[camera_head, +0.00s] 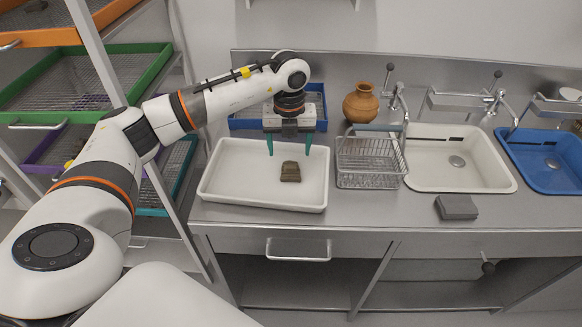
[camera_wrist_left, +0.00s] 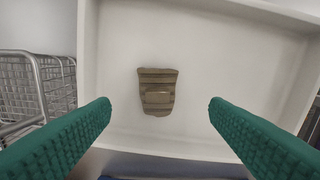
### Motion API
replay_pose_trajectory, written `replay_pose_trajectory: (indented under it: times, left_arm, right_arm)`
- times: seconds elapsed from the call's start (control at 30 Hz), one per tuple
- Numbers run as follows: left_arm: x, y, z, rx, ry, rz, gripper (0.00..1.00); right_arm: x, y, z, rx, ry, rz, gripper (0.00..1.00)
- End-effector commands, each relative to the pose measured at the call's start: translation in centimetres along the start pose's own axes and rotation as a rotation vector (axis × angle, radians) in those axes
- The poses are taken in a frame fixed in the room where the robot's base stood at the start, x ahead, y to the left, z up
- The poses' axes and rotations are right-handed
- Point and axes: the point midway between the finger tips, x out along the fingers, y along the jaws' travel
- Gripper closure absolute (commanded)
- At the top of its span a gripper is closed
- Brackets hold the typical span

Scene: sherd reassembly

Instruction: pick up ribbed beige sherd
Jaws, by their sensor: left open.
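The ribbed beige sherd (camera_head: 290,171) lies in the white tray (camera_head: 225,185) on the steel counter. It looks brownish beige with horizontal ridges. In the left wrist view the sherd (camera_wrist_left: 157,91) lies flat on the bare tray floor, beyond the fingertips and roughly between them sideways. My left gripper (camera_head: 290,150) has green fingers, hangs over the tray and is open and empty. Its fingers (camera_wrist_left: 160,108) stand wide apart in the wrist view and do not touch the sherd. My right gripper is not in view.
A wire dish rack (camera_head: 370,163) stands just right of the tray. A blue crate (camera_head: 247,122) is behind the tray, with an orange-brown jar (camera_head: 361,103) to its right. A white sink (camera_head: 440,170) and a grey block (camera_head: 457,207) are further right. Shelving with mesh trays fills the left.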

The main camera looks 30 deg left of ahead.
Motion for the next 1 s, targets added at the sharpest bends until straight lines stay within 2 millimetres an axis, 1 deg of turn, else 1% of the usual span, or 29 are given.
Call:
replay_pose_trajectory:
  times: [0.03,0.1,0.17,0.27,0.43,0.53,0.63,0.83,1.0]
  left_arm:
    - [0.6,0.0,0.1,0.001,-0.003,-0.001,0.30]
    - [1.2,0.1,0.1,0.002,-0.002,0.001,0.30]
    - [1.5,0.1,0.1,0.002,-0.002,0.001,0.30]
    - [2.4,0.0,0.1,0.003,-0.004,0.000,0.30]
    - [5.0,-0.1,0.2,0.003,-0.005,0.000,0.30]
    - [6.2,0.0,0.2,0.003,-0.004,0.001,0.30]
    - [6.7,0.0,0.1,0.003,-0.002,0.003,0.30]
    - [6.8,0.0,0.1,0.004,-0.001,0.003,0.30]
    - [6.8,0.0,0.1,0.004,-0.002,0.004,0.58]
  right_arm:
    - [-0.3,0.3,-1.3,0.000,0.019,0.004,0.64]
    - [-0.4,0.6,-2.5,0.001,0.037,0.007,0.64]
    - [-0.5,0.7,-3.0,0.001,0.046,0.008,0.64]
    - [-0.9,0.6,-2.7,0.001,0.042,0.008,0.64]
    - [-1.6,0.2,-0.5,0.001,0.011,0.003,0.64]
    - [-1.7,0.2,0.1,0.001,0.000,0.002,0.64]
    - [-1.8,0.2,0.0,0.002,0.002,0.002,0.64]
    - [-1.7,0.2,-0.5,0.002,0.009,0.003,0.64]
    - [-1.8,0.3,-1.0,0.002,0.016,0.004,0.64]
